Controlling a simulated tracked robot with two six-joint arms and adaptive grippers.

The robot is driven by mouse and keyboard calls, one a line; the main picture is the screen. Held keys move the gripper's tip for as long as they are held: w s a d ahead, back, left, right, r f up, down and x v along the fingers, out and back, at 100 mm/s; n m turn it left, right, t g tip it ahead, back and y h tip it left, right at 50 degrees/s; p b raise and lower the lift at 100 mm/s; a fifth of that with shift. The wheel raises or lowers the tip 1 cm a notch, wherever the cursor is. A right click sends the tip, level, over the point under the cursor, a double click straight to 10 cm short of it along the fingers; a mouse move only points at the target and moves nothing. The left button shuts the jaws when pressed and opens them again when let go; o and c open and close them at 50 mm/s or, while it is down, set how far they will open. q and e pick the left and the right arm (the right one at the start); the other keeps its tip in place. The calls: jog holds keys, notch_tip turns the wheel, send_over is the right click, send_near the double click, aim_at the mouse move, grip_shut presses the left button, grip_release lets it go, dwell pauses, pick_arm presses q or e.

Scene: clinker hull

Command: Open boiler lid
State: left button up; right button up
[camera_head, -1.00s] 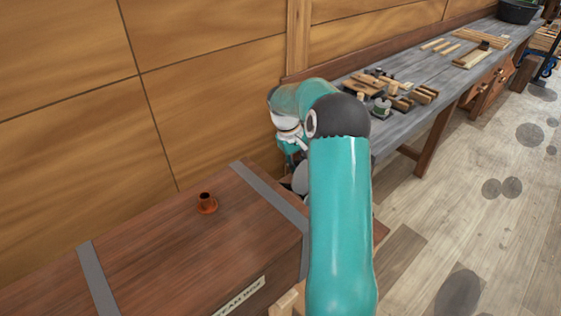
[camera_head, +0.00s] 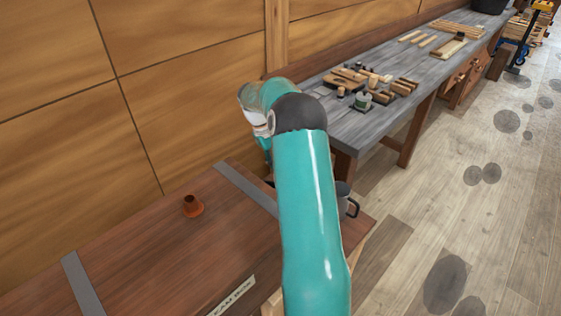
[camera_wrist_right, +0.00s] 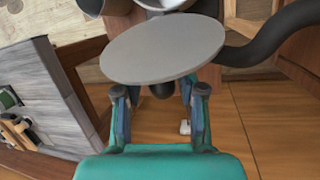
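In the right wrist view a flat grey disc, which looks like the boiler lid (camera_wrist_right: 165,48), lies across the ends of my right gripper (camera_wrist_right: 160,97). A dark knob (camera_wrist_right: 162,91) shows below the disc's edge, between the two fingers. The disc hides the fingertips, so I cannot tell whether they touch the knob. Behind the disc is a pale round vessel, apparently the boiler (camera_wrist_right: 165,4). In the head view a grey vessel with a dark handle (camera_head: 346,201) shows beside my arm, mostly hidden. My right gripper (camera_head: 264,157) is mostly hidden there too. My left gripper is not in view.
A long wooden box (camera_head: 150,245) with grey straps and a small copper-coloured fitting (camera_head: 193,206) lies along the wall. A grey workbench (camera_head: 385,125) bears wooden tools. A black hose (camera_wrist_right: 265,45) runs beside the disc.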

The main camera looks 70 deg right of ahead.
jog(key=shift+o, duration=0.5)
jog(key=shift+s, duration=0.1)
jog(key=v, duration=1.1)
jog(key=shift+w+r, duration=0.2)
jog(key=shift+r, duration=0.2)
jog(key=shift+s, duration=0.1)
